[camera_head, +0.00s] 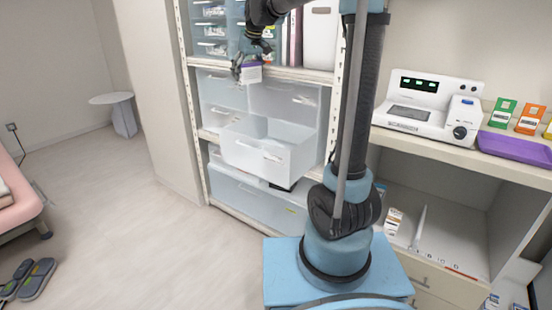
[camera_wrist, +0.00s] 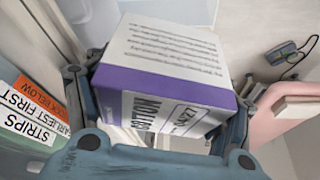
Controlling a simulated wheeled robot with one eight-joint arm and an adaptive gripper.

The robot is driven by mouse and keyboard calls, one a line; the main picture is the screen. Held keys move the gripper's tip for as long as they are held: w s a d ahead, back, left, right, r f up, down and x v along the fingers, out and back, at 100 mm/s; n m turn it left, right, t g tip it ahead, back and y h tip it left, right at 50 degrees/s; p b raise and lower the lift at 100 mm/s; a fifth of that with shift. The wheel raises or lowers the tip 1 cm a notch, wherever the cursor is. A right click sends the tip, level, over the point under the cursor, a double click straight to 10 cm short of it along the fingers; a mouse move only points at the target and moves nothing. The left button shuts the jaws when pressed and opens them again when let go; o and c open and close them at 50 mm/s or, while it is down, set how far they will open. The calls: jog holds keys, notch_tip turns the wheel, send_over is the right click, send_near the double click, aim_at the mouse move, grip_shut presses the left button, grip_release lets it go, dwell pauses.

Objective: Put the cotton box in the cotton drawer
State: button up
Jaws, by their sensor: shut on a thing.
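The cotton box (camera_head: 250,74) is small, white and purple, and sits in my gripper (camera_head: 247,66) in front of the upper shelf edge. In the wrist view, the cotton box (camera_wrist: 165,75) fills the space between the fingers of my gripper (camera_wrist: 160,85), which is shut on it. A translucent drawer (camera_head: 262,157) in the cabinet is pulled open below and slightly right of the box. I cannot read a label on this drawer, and its inside looks empty from here.
Closed translucent drawers (camera_head: 222,90) surround the open one. A shelf edge (camera_head: 290,75) runs just behind my gripper. A white device (camera_head: 425,105) and a purple tray (camera_head: 515,147) stand on the right counter.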

jog(key=shift+s+f+n+g+y, duration=0.2)
jog(key=shift+f+n, duration=0.4)
jog(key=shift+f, duration=5.5)
jog(key=shift+s+f+n+g+y, duration=0.15)
jog(key=shift+f+n, duration=0.45)
jog(key=shift+f, duration=5.55)
jog(key=shift+s+f+n+g+y, duration=0.15)
jog(key=shift+f+n, duration=0.45)
jog(key=shift+f, duration=5.5)
jog(key=o, duration=1.2)
jog(key=shift+c, duration=0.2)
jog(key=shift+r, duration=0.1)
jog(key=v, duration=1.2)
jog(key=shift+a, duration=0.1)
